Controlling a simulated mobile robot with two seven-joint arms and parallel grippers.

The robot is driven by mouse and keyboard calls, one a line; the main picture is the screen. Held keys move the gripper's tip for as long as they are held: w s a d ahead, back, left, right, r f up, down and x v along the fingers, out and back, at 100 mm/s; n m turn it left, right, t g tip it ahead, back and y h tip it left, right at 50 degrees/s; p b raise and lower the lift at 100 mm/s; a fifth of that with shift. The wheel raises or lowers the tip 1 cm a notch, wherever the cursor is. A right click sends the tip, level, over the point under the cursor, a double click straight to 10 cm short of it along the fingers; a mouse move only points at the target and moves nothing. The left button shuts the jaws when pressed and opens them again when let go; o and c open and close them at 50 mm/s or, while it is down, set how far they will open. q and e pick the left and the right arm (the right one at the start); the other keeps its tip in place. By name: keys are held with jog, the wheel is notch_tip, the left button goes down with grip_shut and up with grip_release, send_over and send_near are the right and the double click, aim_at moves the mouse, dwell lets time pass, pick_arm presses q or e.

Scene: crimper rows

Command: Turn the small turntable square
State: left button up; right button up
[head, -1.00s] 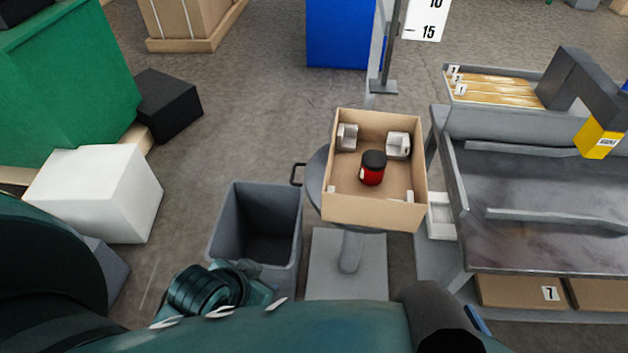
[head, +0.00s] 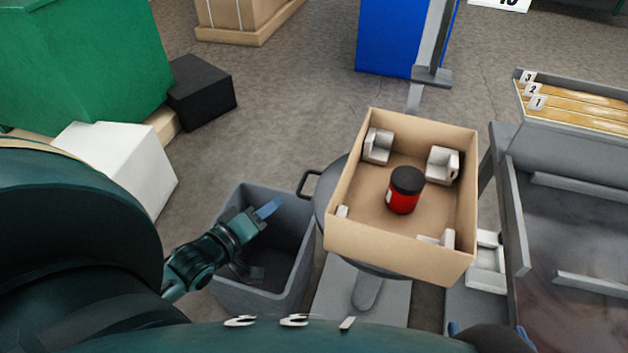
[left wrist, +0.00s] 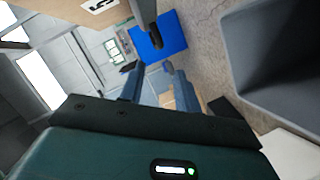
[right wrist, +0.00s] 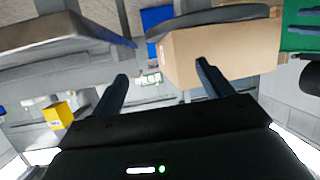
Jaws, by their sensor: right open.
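The small turntable (head: 327,206) is a round grey plate on a post, with a dark loop handle (head: 309,184) sticking out at its left. An open cardboard box (head: 400,243) sits on it, turned at a slight angle in the head view. Inside are a red jar with a black lid (head: 404,190) and white corner pieces (head: 443,164). My left gripper (head: 266,208) is above the grey bin, left of and apart from the handle. Its fingers (left wrist: 150,70) are partly apart with nothing between them. My right gripper (right wrist: 162,72) is open and empty; the box shows beyond it.
The grey bin (head: 232,282) stands just left of the turntable. A metal workbench (head: 560,225) is close on the right. A blue cabinet (head: 388,35) and a grey post (head: 434,50) stand behind. A white block (head: 115,165) and black box (head: 201,92) lie left.

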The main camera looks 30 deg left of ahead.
aim_at(303, 180)
pick_arm(q)
jog(key=b+x, duration=0.3)
jog(key=x, duration=0.8)
jog(key=shift+w+d, duration=0.1)
jog(key=shift+w, duration=0.3)
jog(key=shift+w+f+b, duration=0.1)
jog(key=shift+w+b, duration=0.2)
jog(key=shift+w, duration=0.3)
pick_arm(e)
jog(key=shift+w+a+f+n+t+y, duration=0.1)
jog(key=shift+w+a+n+t+y, duration=0.15)
jog(key=shift+t, duration=0.35)
jog(key=shift+w+a+f+n+t+y, duration=0.15)
jog(key=shift+w+n+t+y, duration=0.15)
jog(key=shift+t, duration=0.3)
pick_arm(q)
jog(key=shift+c, duration=0.4)
pick_arm(e)
jog(key=shift+r, duration=0.1)
pick_arm(q)
grip_shut()
